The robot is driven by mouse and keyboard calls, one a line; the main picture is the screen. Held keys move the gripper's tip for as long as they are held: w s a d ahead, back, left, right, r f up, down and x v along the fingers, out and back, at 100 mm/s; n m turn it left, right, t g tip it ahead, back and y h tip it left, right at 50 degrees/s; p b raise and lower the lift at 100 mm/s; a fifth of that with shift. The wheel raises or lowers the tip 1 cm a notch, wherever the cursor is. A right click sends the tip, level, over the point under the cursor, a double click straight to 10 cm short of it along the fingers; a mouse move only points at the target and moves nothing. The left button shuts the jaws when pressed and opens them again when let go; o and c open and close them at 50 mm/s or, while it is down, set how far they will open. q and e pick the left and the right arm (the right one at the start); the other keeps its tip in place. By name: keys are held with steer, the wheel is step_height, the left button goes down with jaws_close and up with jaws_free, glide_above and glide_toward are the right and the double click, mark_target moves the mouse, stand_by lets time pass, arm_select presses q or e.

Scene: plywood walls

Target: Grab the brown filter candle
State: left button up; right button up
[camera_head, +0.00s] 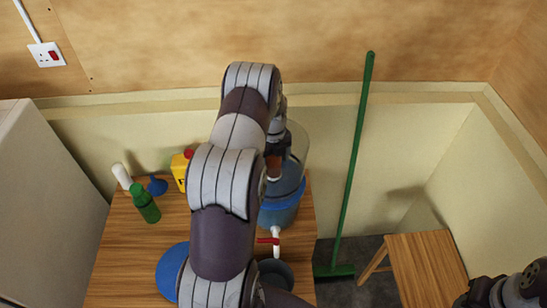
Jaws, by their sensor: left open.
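A brown piece (273,164), which looks like the brown filter candle, shows at the upper part of a clear water container (297,145) with a blue lower part. My left arm comes up through the middle of the view and hides much of the container. My left gripper (279,146) is open at the container's top, close to the brown piece. Whether they touch is hard to see. Part of my right arm shows at the lower right corner. Its fingers cannot be made out.
A wooden table (125,240) holds a green bottle (146,205), a white cylinder (122,176), a blue funnel (157,187), a yellow container (180,170) and a blue disc (170,272). A green broom (354,160) leans on the wall. A wooden stool (428,268) stands right.

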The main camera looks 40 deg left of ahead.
arm_select(q)
steer(key=shift+f, duration=0.15)
steer(key=c, duration=1.3)
